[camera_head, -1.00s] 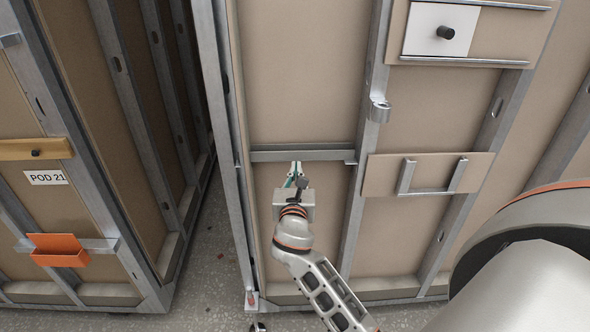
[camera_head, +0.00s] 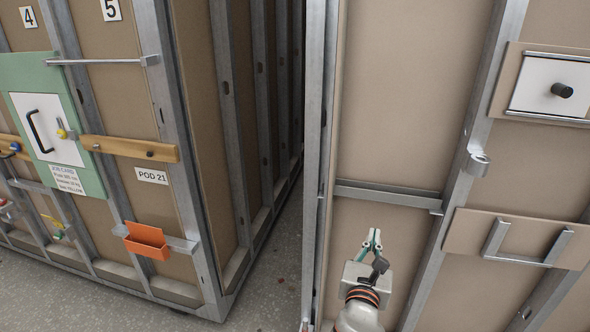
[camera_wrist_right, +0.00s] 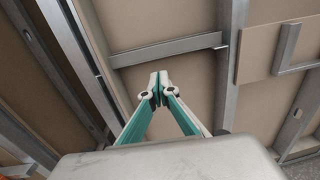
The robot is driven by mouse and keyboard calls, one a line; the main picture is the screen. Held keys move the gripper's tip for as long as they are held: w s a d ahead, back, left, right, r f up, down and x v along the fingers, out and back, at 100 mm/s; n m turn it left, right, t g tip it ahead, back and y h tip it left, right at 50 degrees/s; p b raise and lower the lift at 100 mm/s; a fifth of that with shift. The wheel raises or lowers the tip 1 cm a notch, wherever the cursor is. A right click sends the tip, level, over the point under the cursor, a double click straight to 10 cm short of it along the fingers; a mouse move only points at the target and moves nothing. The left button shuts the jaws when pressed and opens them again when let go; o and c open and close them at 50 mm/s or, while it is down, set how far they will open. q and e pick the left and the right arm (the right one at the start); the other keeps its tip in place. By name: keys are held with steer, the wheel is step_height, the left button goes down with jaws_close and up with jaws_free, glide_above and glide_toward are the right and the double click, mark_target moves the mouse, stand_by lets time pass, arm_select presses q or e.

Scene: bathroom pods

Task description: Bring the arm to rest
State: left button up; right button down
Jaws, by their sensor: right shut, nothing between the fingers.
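My right gripper (camera_head: 372,240) is low in the head view, in front of the beige panel (camera_head: 400,100) of the right-hand pod. It is shut and empty. In the right wrist view the two teal fingers (camera_wrist_right: 159,82) meet at their tips, with bare panel and a horizontal metal rail (camera_wrist_right: 165,50) beyond them. In the head view the gripper is below that rail; I cannot tell how far it is from the panel. Only the wrist part of my right arm shows, at the bottom edge. My left gripper is not in view.
On the right pod are a metal U-shaped bracket (camera_head: 525,243), a metal ring (camera_head: 478,163) and a white plate with a black knob (camera_head: 562,90). The left pod carries a green board (camera_head: 90,80), a wooden rail (camera_head: 120,147) and an orange bin (camera_head: 147,241). A floor gap separates the pods.

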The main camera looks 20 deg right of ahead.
steer(key=s+a+f+m+g+y, duration=0.15)
steer(key=a+f+m+y, duration=0.25)
steer(key=f, duration=0.5)
steer(key=s+a+f+m+y, duration=0.3)
steer(key=f+m+y, duration=0.1)
steer(key=f, duration=0.4)
steer(key=s+a+f+m+g+y, duration=0.2)
steer(key=s+a+f+m+y, duration=0.3)
steer(key=s+f+m, duration=0.7)
steer(key=s+a+m, duration=0.2)
steer(key=m, duration=0.2)
steer(key=shift+a+m, duration=0.15)
steer(key=shift+m, duration=0.15)
steer(key=shift+s, duration=0.1)
